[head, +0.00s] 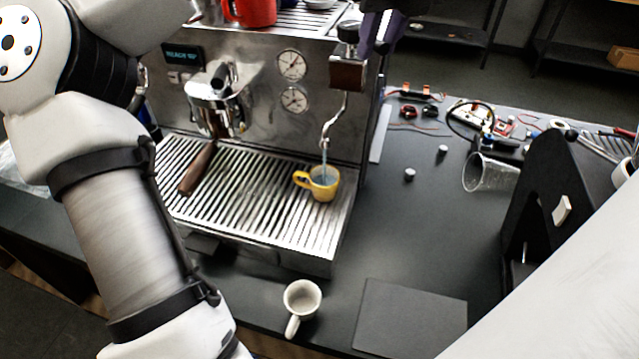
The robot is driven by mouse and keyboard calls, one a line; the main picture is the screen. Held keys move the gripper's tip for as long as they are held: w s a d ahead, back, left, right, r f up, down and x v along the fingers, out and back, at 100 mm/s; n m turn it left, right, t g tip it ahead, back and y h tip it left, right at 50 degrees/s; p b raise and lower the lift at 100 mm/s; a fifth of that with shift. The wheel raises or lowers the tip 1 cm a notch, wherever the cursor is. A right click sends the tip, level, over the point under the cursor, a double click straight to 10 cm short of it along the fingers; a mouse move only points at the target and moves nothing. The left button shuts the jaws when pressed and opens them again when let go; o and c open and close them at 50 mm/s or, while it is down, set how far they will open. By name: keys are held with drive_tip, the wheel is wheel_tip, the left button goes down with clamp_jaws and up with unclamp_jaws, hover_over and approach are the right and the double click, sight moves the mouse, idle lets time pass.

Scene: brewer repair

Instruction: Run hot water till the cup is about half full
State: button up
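A yellow cup (323,184) stands upright on the slatted drip tray (240,205) of the steel espresso machine (262,80), its handle to the left. A thin bluish stream of water (324,160) runs from the curved spout (329,132) into it. Bluish water shows inside the cup, but its exact level is hard to read. A dark round knob (348,32) sits above the spout. My gripper (381,30) appears only in part at the top edge, just right of the knob. Its fingers are dark and cut off, and I cannot tell whether they touch the knob.
A white cup (301,299) stands on the counter in front of the machine, near a dark flat mat (412,318). A clear cup (488,174) lies tipped at the right, by a black stand (560,190). A portafilter (198,168) juts over the tray. A red mug (254,12) sits on top.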

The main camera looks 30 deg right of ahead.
drive_tip(key=a+m, duration=0.1)
drive_tip(key=m, duration=0.2)
drive_tip(key=w+a+m+h, duration=0.1)
drive_tip(key=a+m, duration=0.1)
drive_tip(key=m, duration=0.1)
drive_tip(key=w+a+m+g+h, duration=0.1)
drive_tip(key=m, duration=0.1)
drive_tip(key=shift+w+a+m, duration=0.15)
drive_tip(key=shift+a+m, duration=0.2)
drive_tip(key=shift+m, duration=0.05)
drive_tip(key=shift+o, duration=0.5)
drive_tip(key=o, duration=0.3)
drive_tip(key=shift+r, duration=0.1)
wheel_tip(320, 180, up, 7)
idle(0.4)
idle(0.4)
